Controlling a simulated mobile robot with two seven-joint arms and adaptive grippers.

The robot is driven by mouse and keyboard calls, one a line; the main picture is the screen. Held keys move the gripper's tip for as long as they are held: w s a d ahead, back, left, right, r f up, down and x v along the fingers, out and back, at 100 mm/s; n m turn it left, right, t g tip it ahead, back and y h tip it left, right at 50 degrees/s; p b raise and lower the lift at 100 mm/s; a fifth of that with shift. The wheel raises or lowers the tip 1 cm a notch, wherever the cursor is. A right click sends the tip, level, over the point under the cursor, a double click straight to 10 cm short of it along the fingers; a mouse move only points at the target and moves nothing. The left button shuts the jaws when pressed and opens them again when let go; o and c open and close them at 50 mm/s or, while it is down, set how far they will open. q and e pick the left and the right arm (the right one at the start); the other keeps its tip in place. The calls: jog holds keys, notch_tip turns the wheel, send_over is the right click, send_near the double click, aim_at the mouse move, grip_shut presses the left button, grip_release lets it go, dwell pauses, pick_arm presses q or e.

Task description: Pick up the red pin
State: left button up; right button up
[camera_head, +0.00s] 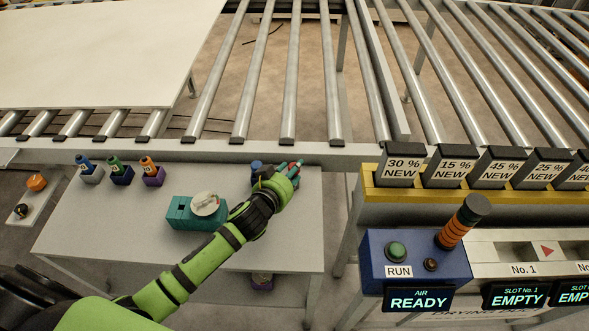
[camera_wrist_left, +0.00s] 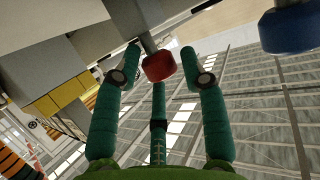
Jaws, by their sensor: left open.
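The red pin (camera_wrist_left: 159,66) has a rounded red head on a grey stem in the left wrist view. My left gripper (camera_head: 293,170) reaches over the right end of the small grey table (camera_head: 120,225) in the head view. Its teal fingers (camera_wrist_left: 160,60) are open and spread around the red head in the left wrist view, with gaps visible at the sides. Whether any finger touches it I cannot tell. In the head view the hand mostly hides the pin. A blue-headed pin (camera_wrist_left: 290,28) stands beside it. My right gripper is not in view.
A teal block (camera_head: 182,217) with a round pale dial sits on the table near my forearm. Several small bottles in holders (camera_head: 120,172) stand at the left. A roller conveyor (camera_head: 290,100) runs behind, and a blue RUN box (camera_head: 415,255) stands to the right.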

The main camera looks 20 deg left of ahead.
pick_arm(q)
grip_shut()
jog(key=shift+r, duration=0.2)
